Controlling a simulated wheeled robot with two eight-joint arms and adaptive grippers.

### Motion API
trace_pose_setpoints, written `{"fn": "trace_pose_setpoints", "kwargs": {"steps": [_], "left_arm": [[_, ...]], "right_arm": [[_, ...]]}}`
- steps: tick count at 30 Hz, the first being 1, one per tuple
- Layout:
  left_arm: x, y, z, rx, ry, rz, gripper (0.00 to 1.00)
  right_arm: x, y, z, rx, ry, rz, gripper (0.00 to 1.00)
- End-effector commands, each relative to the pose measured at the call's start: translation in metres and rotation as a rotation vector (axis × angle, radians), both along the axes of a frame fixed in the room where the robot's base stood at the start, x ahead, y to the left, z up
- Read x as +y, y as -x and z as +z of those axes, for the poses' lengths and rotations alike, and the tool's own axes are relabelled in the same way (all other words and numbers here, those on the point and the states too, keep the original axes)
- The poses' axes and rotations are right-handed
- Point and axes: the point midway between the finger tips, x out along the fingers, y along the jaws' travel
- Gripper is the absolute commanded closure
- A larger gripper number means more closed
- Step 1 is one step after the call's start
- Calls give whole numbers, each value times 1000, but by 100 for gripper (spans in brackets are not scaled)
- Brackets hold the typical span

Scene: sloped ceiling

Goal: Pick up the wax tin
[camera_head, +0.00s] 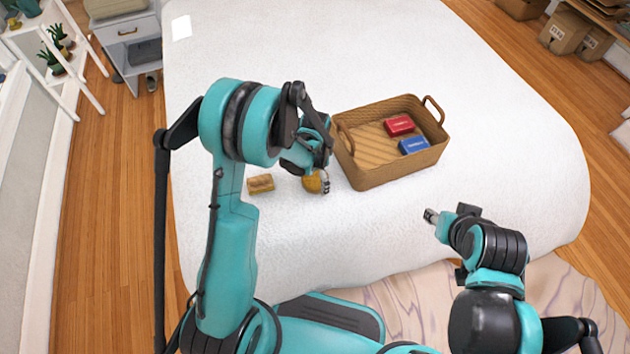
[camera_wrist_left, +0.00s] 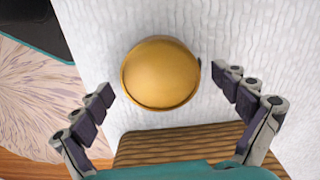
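The wax tin (camera_head: 312,184) is a round golden-yellow tin on the white bed, just left of the basket. In the left wrist view the tin (camera_wrist_left: 160,74) lies between and a little beyond my open fingers, with white cover visible on both sides of it. My left gripper (camera_head: 325,184) is over the tin and partly hides it in the head view; its fingers (camera_wrist_left: 168,85) are spread and touch nothing that I can see. My right gripper (camera_head: 431,215) is at the front right of the bed, away from the tin; its finger opening is too small to tell.
A woven basket (camera_head: 372,176) with a red box (camera_head: 398,125) and a blue box (camera_head: 413,145) stands close right of the tin. A small tan box (camera_head: 260,184) lies left of it. The bed (camera_head: 330,50) is clear behind the basket.

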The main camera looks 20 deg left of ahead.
Motion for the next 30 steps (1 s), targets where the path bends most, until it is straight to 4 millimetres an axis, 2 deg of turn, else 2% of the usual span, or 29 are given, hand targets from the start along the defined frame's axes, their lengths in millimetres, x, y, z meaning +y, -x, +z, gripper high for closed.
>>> {"fn": "trace_pose_setpoints", "kwargs": {"steps": [1, 6, 14, 17, 27, 30], "left_arm": [[0, 0, 0, 0, 0, 0, 20], [0, 0, 0, 0, 0, 0, 63], [0, 0, 1, 0, 0, 0, 64], [0, 0, 8, 0, 0, 0, 64], [0, 0, 76, 0, 0, 0, 64], [0, 1, 91, 0, 0, 8, 64]], "right_arm": [[0, 0, 0, 0, 0, 0, 60], [0, 0, 0, 0, 0, 0, 60], [0, 0, 0, 0, 0, 0, 60], [0, 0, 4, 0, 0, 0, 60], [0, 0, 33, 0, 0, 0, 60], [0, 0, 38, 0, 0, 0, 60]]}}
